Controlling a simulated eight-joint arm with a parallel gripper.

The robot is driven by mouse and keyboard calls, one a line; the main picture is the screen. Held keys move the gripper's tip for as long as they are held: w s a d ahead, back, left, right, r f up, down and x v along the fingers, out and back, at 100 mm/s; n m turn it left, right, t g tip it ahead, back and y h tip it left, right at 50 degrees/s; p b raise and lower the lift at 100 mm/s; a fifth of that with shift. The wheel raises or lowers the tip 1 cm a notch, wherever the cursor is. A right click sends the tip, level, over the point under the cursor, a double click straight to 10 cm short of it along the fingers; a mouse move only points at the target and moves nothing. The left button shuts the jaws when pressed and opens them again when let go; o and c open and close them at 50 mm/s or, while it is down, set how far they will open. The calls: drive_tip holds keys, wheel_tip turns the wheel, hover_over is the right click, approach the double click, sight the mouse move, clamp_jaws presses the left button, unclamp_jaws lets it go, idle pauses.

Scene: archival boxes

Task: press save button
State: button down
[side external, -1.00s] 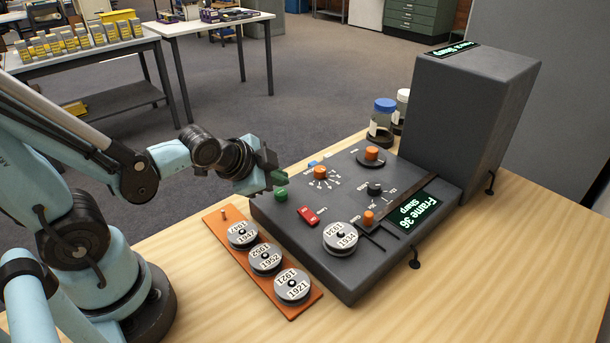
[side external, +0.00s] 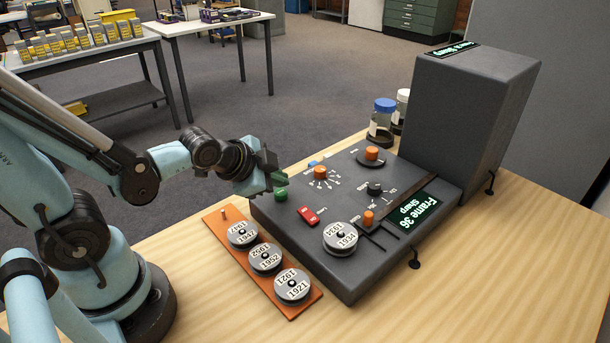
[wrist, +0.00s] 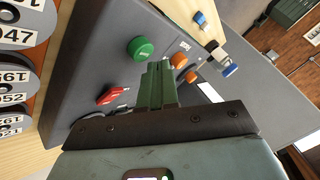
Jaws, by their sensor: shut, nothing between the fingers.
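A round green button (side external: 281,195) stands at the near-left corner of the grey console (side external: 330,281); it also shows in the wrist view (wrist: 140,48), with faint lettering that I cannot read. My gripper (side external: 278,178) has green fingertips, is shut and empty, and hangs just above and beside the green button. In the wrist view the closed fingers (wrist: 158,72) end just right of the green button, with a visible gap.
A tall grey housing (side external: 465,120) stands behind.

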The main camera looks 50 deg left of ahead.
sight(278, 195)
drive_tip(key=shift+f, duration=0.3)
drive_tip(key=shift+f, duration=0.45)
idle(0.6)
drive_tip(key=shift+r, duration=0.9)
drive_tip(key=shift+r, duration=0.1)
drive_tip(key=shift+r, duration=2.4)
drive_tip(key=s+n, duration=0.1)
drive_tip(key=n, duration=0.1)
drive_tip(key=s+d+n+g, duration=0.1)
drive_tip(key=n, duration=0.2)
drive_tip(key=s+d+r+n+g+h, duration=0.1)
drive_tip(key=s+n, duration=0.1)
drive_tip(key=shift+n, duration=0.3)
